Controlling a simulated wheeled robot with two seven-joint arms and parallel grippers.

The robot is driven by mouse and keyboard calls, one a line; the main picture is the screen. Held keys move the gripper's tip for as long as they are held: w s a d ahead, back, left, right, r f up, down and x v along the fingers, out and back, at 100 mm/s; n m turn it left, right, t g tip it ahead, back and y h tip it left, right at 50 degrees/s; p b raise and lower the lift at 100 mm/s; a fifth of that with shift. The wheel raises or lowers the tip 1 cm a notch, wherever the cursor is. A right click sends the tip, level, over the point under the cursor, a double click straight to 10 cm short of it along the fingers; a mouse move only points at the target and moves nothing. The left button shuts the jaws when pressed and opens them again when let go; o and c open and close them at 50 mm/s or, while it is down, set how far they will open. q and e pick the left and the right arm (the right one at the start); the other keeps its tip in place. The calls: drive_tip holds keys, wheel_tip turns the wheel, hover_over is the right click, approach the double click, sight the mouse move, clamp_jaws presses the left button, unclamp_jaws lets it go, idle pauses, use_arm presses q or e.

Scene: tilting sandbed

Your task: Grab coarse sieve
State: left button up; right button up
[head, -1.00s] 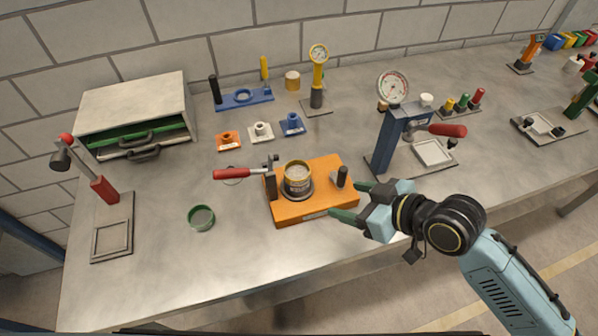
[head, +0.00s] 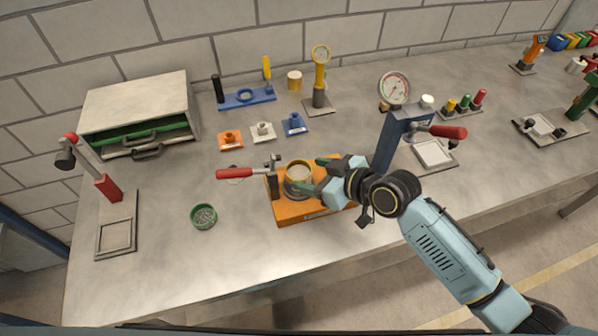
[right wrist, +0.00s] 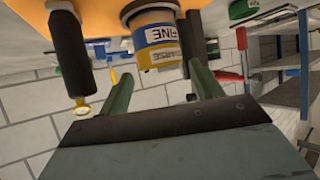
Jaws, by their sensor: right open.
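The coarse sieve (head: 298,168) is the yellow-rimmed top piece of a round stack on an orange base (head: 290,212). In the right wrist view its yellow band (right wrist: 160,59) carries a partly visible "COARSE" label, against a blue band (right wrist: 155,36) marked "FINE". My right gripper (head: 310,175) is open and comes in from the right, with one finger towards the back and one towards the front of the stack. In the right wrist view the sieve stands between and ahead of the fingers (right wrist: 163,84). Contact cannot be told. My left gripper is not in view.
A red-handled clamp (head: 236,174) stands at the stack's left. A green dish (head: 203,216) lies left of the base. A blue press with a gauge (head: 393,90) stands close behind my right arm.

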sight(290, 167)
drive_tip(key=x, duration=0.3)
drive_tip(key=shift+w+a, duration=0.1)
drive_tip(key=shift+w, duration=0.05)
drive_tip(key=c, duration=0.7)
drive_tip(key=shift+r, duration=0.2)
drive_tip(key=shift+c, duration=0.2)
